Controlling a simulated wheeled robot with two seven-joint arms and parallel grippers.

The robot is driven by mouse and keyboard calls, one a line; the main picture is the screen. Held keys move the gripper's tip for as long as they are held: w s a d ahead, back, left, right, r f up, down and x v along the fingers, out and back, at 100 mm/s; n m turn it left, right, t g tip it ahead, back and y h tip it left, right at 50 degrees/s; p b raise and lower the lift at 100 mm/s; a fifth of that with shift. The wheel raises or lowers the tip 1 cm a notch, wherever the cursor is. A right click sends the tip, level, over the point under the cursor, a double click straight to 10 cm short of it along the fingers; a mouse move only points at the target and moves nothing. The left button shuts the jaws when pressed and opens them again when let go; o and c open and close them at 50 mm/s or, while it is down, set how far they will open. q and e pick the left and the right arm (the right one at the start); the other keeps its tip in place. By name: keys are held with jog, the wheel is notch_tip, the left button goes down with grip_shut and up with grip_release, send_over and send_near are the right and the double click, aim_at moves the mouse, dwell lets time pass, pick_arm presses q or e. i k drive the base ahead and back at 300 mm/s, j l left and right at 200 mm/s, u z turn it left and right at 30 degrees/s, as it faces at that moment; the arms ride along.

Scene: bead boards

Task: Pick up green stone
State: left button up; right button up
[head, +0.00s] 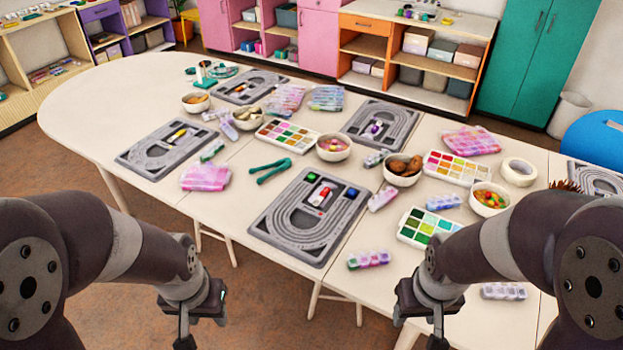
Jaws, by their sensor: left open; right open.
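A small green stone (311,178) sits in the upper left compartment of the nearest grey bead board (280,220). A blue stone (352,193) sits in the upper right compartment of the same board, and a red and white piece (320,195) lies between them. My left gripper (186,338) is open, at the bottom edge of the view, to the left of and nearer than the board. My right gripper (437,340) is open, at the bottom edge, to the right of and nearer than the board. Both are apart from the stone, and their fingertips are partly cut off.
Green pliers (270,170) lie left of the board. A pink bead box (368,259) and a green palette (424,228) lie to its right. A bowl (333,148) stands behind it. The table's front edge runs just before the board.

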aim_at(310, 178)
jog(key=i+j, duration=1.85)
